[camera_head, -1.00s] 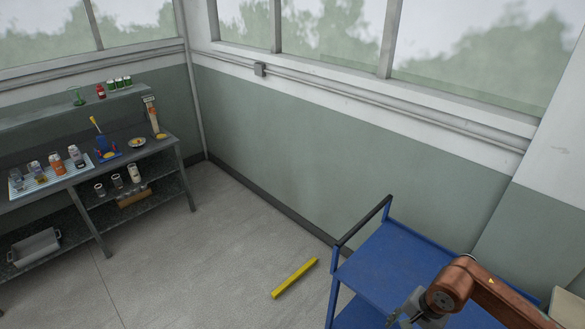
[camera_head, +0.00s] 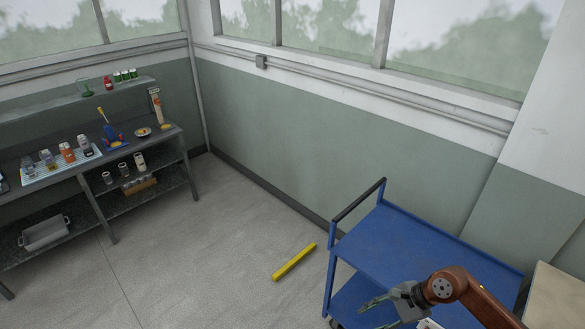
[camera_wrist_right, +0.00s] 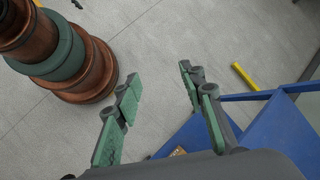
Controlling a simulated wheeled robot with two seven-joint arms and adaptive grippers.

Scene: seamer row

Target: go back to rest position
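My right gripper (camera_head: 372,306) shows at the lower right of the head view, in front of and over the blue cart's (camera_head: 408,243) near side. In the right wrist view its two green-padded fingers (camera_wrist_right: 160,82) stand well apart with nothing between them, so it is open and empty. My left gripper is in neither view.
A yellow bar (camera_head: 294,262) lies on the floor left of the cart. A grey workbench (camera_head: 150,148) with bottles and small items stands along the left wall. The floor between workbench and cart is otherwise clear. A pale box-like surface (camera_head: 556,300) is at the lower right.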

